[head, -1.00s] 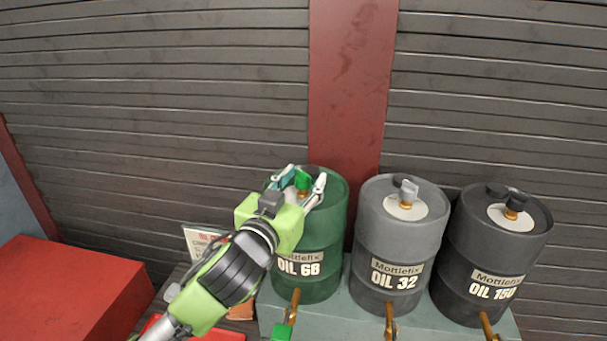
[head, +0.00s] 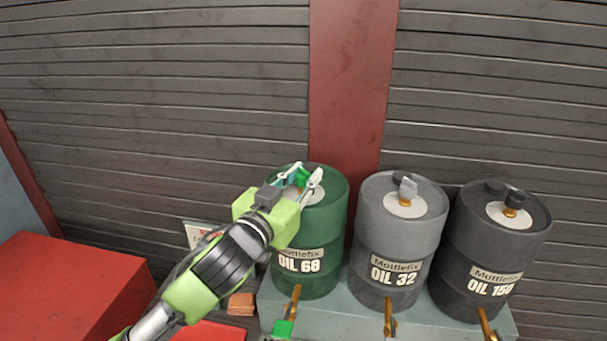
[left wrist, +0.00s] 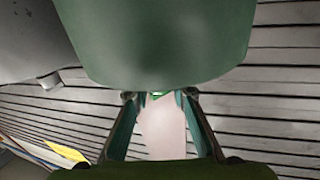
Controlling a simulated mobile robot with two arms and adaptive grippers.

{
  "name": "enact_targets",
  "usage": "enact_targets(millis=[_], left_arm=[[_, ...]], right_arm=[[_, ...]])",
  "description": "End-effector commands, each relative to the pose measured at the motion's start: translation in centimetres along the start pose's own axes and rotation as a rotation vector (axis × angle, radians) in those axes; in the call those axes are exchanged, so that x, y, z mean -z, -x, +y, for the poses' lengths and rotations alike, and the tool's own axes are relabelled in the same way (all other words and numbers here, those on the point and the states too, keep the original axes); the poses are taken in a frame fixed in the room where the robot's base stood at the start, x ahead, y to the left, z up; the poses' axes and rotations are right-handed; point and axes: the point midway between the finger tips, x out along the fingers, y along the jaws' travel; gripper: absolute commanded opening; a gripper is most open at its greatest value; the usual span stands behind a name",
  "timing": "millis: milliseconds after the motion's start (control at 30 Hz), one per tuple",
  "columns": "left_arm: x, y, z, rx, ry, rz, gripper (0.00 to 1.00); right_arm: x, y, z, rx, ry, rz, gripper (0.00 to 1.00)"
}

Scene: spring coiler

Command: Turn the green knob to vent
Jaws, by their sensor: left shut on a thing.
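The green knob (head: 302,179) sits on top of the green drum (head: 325,222) labelled OIL 68. My left gripper (head: 306,174) reaches over the drum from the front left and is shut on the knob, with one finger on each side. The fingers partly hide the knob and its base. In the left wrist view the drum (left wrist: 160,45) fills the upper middle, and only a sliver of green shows between the fingertips (left wrist: 158,97). I cannot read a vent mark. My right gripper is not in view.
A grey drum (head: 398,245) labelled OIL 32 and a black drum (head: 490,255) labelled OIL 150 stand to the right, each with a top knob. Brass taps stick out in front. A red box (head: 70,290) is at the left. A slatted wall stands behind.

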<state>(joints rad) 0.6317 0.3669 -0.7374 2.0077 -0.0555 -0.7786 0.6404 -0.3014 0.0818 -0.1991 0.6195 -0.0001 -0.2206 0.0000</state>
Motion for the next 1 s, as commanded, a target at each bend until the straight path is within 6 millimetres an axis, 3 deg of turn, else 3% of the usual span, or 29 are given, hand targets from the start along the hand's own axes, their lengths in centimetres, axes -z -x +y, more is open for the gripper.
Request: enact_targets(millis=[300, 1000], left_arm=[[0.2, 0.0, -0.3, -0.188, -0.008, 0.008, 0.01], [0.3, -0.1, -0.4, -0.491, -0.013, 0.030, 0.01]], right_arm=[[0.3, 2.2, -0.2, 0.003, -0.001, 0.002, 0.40], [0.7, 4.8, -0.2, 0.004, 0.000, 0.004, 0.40]])
